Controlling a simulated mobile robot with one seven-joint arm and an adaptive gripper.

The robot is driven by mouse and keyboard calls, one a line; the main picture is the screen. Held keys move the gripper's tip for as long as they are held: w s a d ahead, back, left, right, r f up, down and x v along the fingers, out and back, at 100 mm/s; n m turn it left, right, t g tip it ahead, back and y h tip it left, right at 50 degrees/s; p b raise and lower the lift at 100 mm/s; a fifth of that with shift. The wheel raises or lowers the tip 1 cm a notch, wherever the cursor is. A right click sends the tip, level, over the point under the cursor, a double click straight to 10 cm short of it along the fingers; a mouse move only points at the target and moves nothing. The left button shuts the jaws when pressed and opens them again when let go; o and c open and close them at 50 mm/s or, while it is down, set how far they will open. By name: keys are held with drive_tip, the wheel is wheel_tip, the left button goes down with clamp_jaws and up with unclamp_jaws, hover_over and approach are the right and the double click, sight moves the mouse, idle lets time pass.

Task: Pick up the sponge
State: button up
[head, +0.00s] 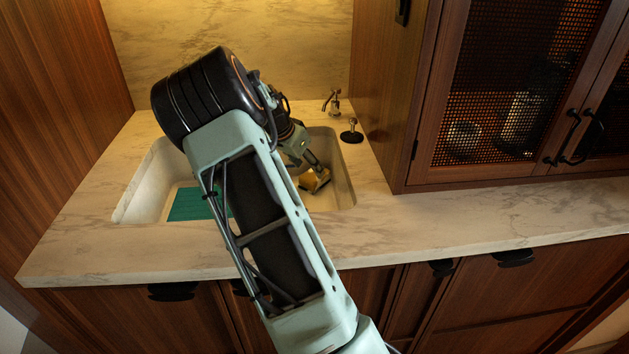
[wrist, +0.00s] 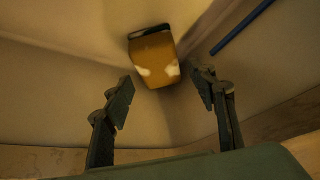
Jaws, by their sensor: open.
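The sponge (head: 315,180) is a small yellow-brown block with a dark band at one end. It is inside the sink, near the right side of the basin. In the wrist view the sponge (wrist: 153,58) lies beyond my fingertips, a little left of the middle of the gap. My gripper (head: 308,163) reaches down into the sink close to the sponge. In the wrist view my gripper (wrist: 163,88) is open, with a finger on each side and nothing between them. Part of the sponge is hidden by the gripper in the head view.
The pale sink (head: 146,190) is set in a marble counter (head: 80,225). A green mat (head: 190,205) is at the sink's left. A blue stick (wrist: 242,27) lies right of the sponge. A faucet (head: 332,101) and a black-topped fitting (head: 351,131) stand behind. A wooden cabinet (head: 430,170) rises at right.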

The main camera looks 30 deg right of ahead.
sight(314, 174)
drive_tip(key=x, duration=0.6)
drive_tip(key=shift+d+b, duration=0.15)
drive_tip(key=shift+b, duration=0.15)
drive_tip(key=shift+s+r, duration=0.1)
drive_tip(key=shift+c, duration=0.3)
drive_tip(key=c, duration=0.7)
drive_tip(key=shift+c, duration=0.2)
drive_tip(key=shift+a+r, duration=0.2)
drive_tip(key=shift+r, duration=0.35)
wheel_tip(314, 174, up, 6)
drive_tip(key=shift+r+p, duration=0.1)
drive_tip(key=shift+p, duration=0.45)
drive_tip(key=s+a, duration=0.3)
drive_tip(key=a, duration=0.6)
drive_tip(key=s+a, duration=0.3)
drive_tip(key=a, duration=0.6)
drive_tip(key=shift+s+a, duration=0.25)
drive_tip(key=shift+s, duration=0.1)
